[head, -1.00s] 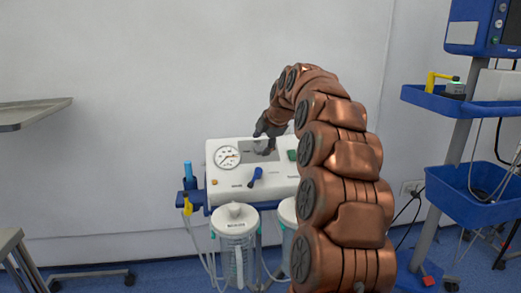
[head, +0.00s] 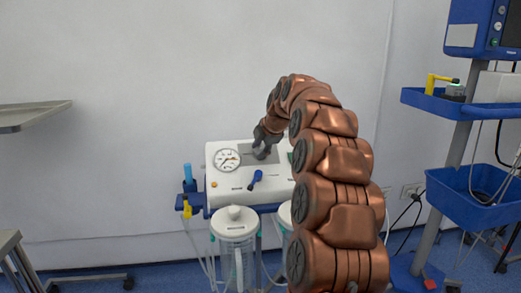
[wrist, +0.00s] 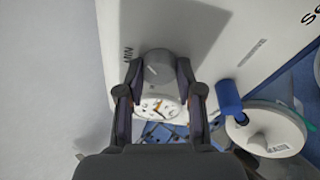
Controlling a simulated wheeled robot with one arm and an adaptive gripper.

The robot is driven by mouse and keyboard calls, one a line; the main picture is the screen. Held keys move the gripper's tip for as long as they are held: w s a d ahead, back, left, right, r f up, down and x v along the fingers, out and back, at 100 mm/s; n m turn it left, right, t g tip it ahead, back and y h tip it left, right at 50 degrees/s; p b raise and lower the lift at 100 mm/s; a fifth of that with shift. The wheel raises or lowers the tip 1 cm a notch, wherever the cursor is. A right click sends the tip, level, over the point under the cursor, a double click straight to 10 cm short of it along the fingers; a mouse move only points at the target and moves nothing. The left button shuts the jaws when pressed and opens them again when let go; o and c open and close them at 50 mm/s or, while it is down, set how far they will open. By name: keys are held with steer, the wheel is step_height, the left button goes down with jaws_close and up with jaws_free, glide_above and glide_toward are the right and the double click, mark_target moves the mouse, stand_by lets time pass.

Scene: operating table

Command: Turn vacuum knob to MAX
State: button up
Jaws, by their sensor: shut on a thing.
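The white suction unit (head: 232,190) stands against the wall in the head view. The vacuum knob (wrist: 157,66) is a grey round cap on its face, with a "MIN" label beside it in the wrist view. My gripper (wrist: 158,76) is shut on the knob, one finger on each side of it. In the head view my gripper (head: 262,152) covers the knob, so its pointer and the MAX mark are hidden. The pressure gauge (head: 227,159) is left of the gripper, and it also shows between the fingers in the wrist view (wrist: 160,109).
A blue lever (head: 255,179) sits below the gripper on the unit's front. A lidded canister (head: 235,222) hangs below, with a second partly behind my arm. A blue-shelved cart (head: 458,105) stands at right, a metal tray (head: 30,115) at left.

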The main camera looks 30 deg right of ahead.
steer(key=shift+c, duration=0.7)
